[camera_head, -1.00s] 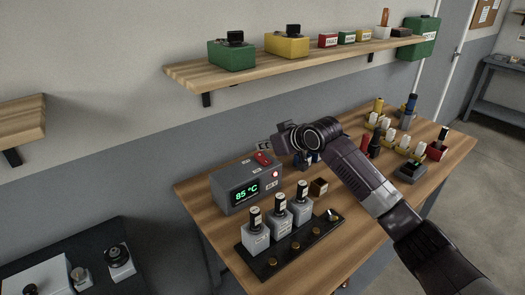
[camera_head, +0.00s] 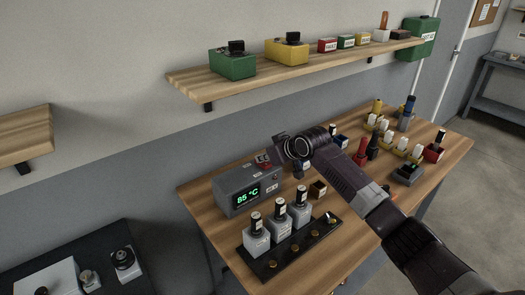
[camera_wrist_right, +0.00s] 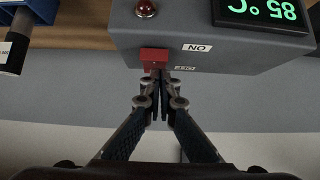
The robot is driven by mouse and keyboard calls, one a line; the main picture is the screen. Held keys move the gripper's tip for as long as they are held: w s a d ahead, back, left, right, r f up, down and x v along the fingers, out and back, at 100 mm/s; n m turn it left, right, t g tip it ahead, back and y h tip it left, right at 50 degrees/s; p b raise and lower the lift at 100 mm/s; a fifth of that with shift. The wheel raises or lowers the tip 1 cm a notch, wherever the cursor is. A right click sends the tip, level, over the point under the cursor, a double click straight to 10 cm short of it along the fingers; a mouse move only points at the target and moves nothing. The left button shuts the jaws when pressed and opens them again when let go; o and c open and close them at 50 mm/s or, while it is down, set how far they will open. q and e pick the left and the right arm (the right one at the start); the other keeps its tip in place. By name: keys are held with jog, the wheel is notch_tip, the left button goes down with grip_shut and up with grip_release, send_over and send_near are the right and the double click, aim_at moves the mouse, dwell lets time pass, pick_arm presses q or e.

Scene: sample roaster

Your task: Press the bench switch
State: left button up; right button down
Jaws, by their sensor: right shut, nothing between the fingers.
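The bench switch (camera_wrist_right: 154,56) is a red piece on the grey control box (camera_head: 231,186), which has a green 85 °C display. In the wrist view it sits at the box's edge beside an upside-down "ON" label. In the head view the switch (camera_head: 263,160) is small and partly hidden by my right gripper (camera_head: 279,148). In the wrist view my right gripper (camera_wrist_right: 160,74) is shut and empty, its tips at the red piece; whether they touch it I cannot tell. A round indicator lamp (camera_wrist_right: 146,8) on the box looks dull red. My left gripper is not in view.
A black tray (camera_head: 289,251) with several grey bottles stands in front of the box. A small brown box (camera_head: 317,188) is close by. Several containers stand on the right of the wooden bench (camera_head: 216,230). A wooden shelf (camera_head: 330,56) hangs above.

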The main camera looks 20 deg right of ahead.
pick_arm(q)
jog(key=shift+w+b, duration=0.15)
jog(key=shift+b, duration=0.35)
pick_arm(e)
jog(key=shift+a+f, duration=0.1)
jog(key=shift+f, duration=0.2)
jog(key=shift+w+r, duration=0.1)
jog(key=shift+w, duration=0.1)
jog(key=shift+w+a+r, duration=0.1)
jog(key=shift+w, duration=0.05)
jog(key=shift+w+a, duration=0.1)
jog(key=shift+w, duration=0.4)
jog(key=shift+s+r, duration=0.1)
jog(key=shift+r, duration=0.1)
